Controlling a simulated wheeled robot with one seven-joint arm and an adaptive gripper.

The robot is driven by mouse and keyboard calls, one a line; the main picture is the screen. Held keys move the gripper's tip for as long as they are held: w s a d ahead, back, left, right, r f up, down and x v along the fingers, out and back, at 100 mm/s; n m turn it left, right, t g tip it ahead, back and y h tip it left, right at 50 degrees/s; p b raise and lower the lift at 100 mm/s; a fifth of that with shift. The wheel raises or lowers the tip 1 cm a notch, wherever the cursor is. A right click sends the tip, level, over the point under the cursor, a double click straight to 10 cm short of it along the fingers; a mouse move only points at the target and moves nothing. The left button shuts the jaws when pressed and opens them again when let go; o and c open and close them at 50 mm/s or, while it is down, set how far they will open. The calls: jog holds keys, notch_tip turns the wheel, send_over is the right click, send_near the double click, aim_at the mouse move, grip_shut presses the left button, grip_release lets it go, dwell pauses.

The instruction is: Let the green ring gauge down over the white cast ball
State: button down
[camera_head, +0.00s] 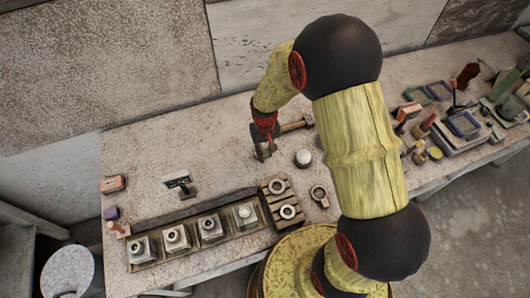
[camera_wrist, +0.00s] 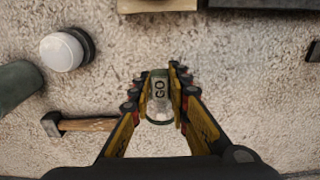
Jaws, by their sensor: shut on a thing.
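My gripper (camera_wrist: 160,78) is shut on the green ring gauge (camera_wrist: 160,92), a pale grey-green piece marked "GO" between the fingers. In the head view my gripper (camera_head: 263,151) is over the bench, and the gauge there is too small to make out. The white cast ball (camera_wrist: 62,51) sits on a dark round base at the upper left of the wrist view. In the head view the ball (camera_head: 303,156) is to the right of my gripper, apart from it. The gauge is not around the ball.
A hammer (camera_wrist: 84,125) lies near my gripper in the wrist view. A wooden rack (camera_head: 270,202) holds ring pieces, beside a long tray (camera_head: 193,253) of blocks. Another ring (camera_head: 319,193) lies nearby. Tools clutter the right; the left bench top is mostly clear.

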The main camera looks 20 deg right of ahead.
jog(key=shift+f+b, duration=1.65)
jog(key=shift+f, duration=1.05)
dwell(1.0)
jog(key=shift+r, duration=0.1)
dwell(0.9)
jog(key=shift+r+p, duration=3.8)
jog(key=shift+r, duration=1.65)
